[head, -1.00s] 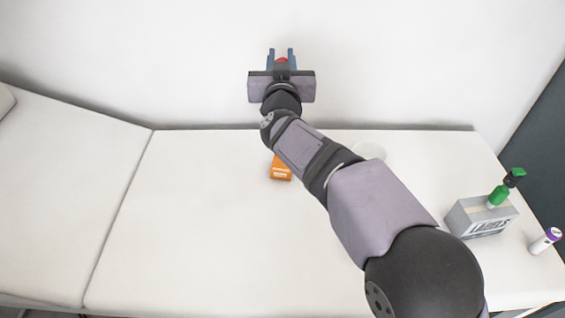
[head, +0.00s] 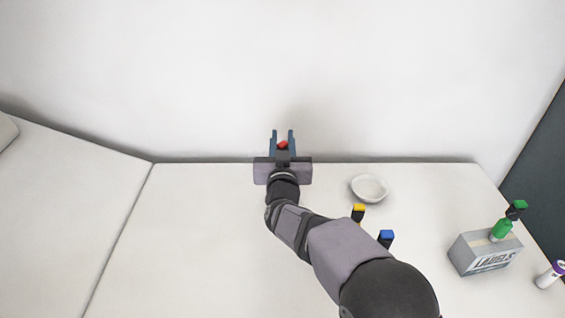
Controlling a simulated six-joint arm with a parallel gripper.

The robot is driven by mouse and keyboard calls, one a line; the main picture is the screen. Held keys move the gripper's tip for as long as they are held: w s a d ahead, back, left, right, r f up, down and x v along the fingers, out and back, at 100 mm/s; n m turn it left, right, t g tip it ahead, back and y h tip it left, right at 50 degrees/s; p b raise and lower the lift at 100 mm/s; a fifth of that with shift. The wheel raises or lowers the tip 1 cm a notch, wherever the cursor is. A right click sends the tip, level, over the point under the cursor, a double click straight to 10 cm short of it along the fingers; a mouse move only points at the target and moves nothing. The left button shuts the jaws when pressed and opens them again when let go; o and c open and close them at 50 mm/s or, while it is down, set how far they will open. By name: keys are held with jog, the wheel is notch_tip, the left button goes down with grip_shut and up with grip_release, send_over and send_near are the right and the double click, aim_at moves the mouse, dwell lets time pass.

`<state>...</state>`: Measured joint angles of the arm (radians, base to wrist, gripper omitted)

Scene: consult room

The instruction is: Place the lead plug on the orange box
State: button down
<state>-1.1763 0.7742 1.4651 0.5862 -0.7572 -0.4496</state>
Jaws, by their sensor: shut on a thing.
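My gripper (head: 283,135) is at the top centre of the head view, seen from behind, with its fingers pointing away near the wall behind the couch. It is shut on a small red thing, which I take to be the lead plug (head: 283,145); only its red end shows between the fingers. The orange box does not show now. My wrist and forearm cover the part of the white couch top where it stood in the earlier view.
A white bowl (head: 369,198) stands right of my gripper. A yellow-topped plug (head: 358,210) and a blue-topped plug (head: 387,236) are beside my arm. A grey labels box (head: 486,255), a green bottle (head: 502,230) and a purple-capped bottle (head: 550,275) are at right. The couch left of my arm is clear.

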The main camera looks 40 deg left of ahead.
jog(key=shift+f, duration=2.8)
jog(key=shift+f+b, duration=0.15)
jog(key=shift+b, duration=0.15)
jog(key=c, duration=1.5)
grip_release()
jog(key=v, duration=1.2)
jog(key=shift+r, duration=0.3)
